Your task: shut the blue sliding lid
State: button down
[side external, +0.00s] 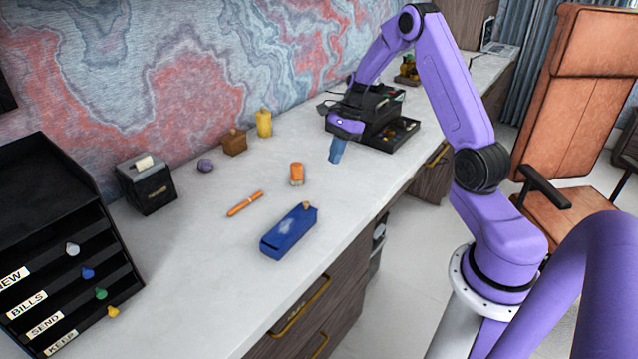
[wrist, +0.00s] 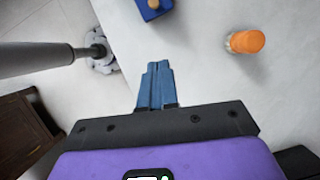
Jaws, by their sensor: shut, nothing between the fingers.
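The blue box (side external: 283,236) with its blue lid lies near the front edge of the desk in the side view. It has a pale patch on top and a small tan knob (side external: 306,205) at its far right end. How far the lid is open cannot be told. Only one end of the blue box (wrist: 147,12) shows at the top of the wrist view, with the knob on it. My gripper (side external: 336,156) is above the desk, to the right of and beyond the box, apart from it. Its blue fingers (wrist: 158,66) are together, holding nothing.
An orange-topped container (side external: 297,174) stands behind the box, and an orange pen (side external: 245,204) lies left of it. A black organizer (side external: 385,125) sits behind my gripper. A black letter rack (side external: 55,240) is at left. The desk between box and gripper is clear.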

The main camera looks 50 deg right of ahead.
aim_at(302, 214)
jog(key=x, duration=0.9)
jog(key=shift+f, duration=0.25)
jog(key=shift+w+a+f, duration=0.1)
jog(key=shift+a, duration=0.45)
jog(key=shift+w+a+f, duration=0.1)
jog(key=shift+w+a, duration=0.05)
jog(key=shift+a, duration=0.4)
jog(key=shift+w+a, duration=0.2)
jog(key=shift+a, duration=0.75)
jog(key=shift+a, duration=0.1)
jog(key=shift+a, duration=1.9)
jog(key=shift+s, duration=0.1)
